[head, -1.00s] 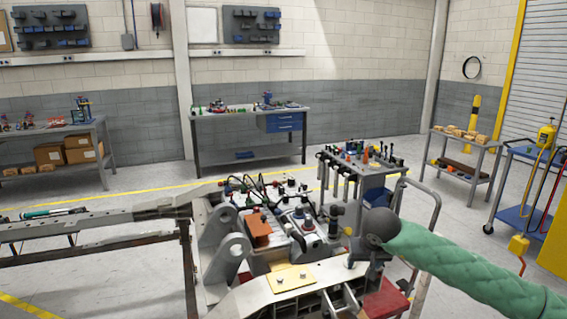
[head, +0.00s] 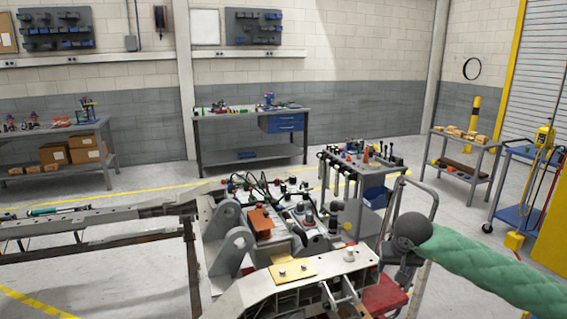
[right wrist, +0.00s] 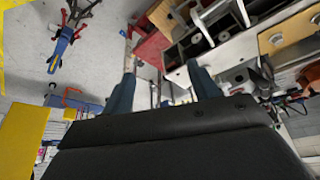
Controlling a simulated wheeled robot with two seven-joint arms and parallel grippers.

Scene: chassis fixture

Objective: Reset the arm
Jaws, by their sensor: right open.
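My right arm, in a green sleeve with a dark grey round joint, comes in from the right in the head view. Its gripper (head: 398,268) hangs below that joint, just right of the chassis fixture (head: 235,297). In the right wrist view two blue fingers (right wrist: 164,84) stand well apart, with nothing held between them. The chassis edge and a red part lie beyond the fingertips. Whether the fingers touch the chassis is hard to tell. My left gripper is not in view.
The chassis carries a yellow plate (head: 293,270), an orange block (head: 260,222) and cables. A tool cart (head: 345,176) stands behind it. A blue trolley (head: 520,217) and a shelf with boxes (head: 462,155) stand right. Floor between them is clear.

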